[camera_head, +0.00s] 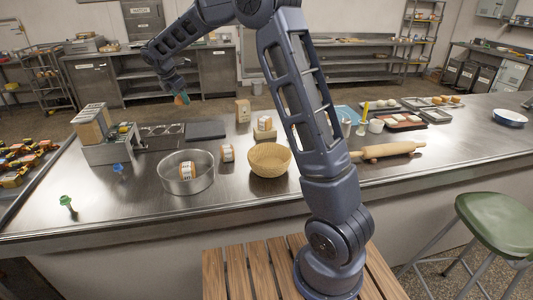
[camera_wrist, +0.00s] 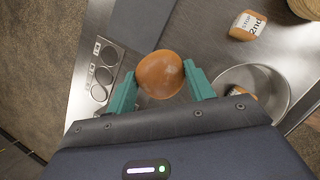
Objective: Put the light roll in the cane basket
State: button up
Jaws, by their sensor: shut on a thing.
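My gripper (camera_head: 181,97) is shut on a rounded golden-brown roll (camera_wrist: 160,74) and holds it up above the left part of the counter. In the wrist view the roll sits between the two green fingers (camera_wrist: 161,86).
A round steel pan (camera_head: 186,173) holding a labelled item stands left of the basket. Another labelled item (camera_head: 227,153) stands between them. A toaster-like machine (camera_head: 105,140) is at the left, a rolling pin (camera_head: 388,151) at the right. Trays of buns (camera_head: 403,121) lie farther right.

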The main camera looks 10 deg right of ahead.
jog(key=s+d+r+m+g+h, duration=0.1)
jog(key=s+d+m, duration=0.25)
jog(key=d, duration=0.55)
jog(key=s+d+r+m+g+h, duration=0.1)
jog(key=s+d+m, duration=0.2)
jog(key=s+d, duration=0.35)
jog(key=m+g, duration=0.3)
jog(key=m, duration=0.3)
send_over(259, 149)
jog(key=s, duration=0.4)
jog(key=f, duration=2)
jog(key=shift+w+a, duration=0.1)
jog(key=shift+a, duration=0.25)
jog(key=shift+f, duration=0.3)
jog(key=o, duration=0.6)
jog(key=shift+o, duration=0.4)
jog(key=shift+r, duration=0.1)
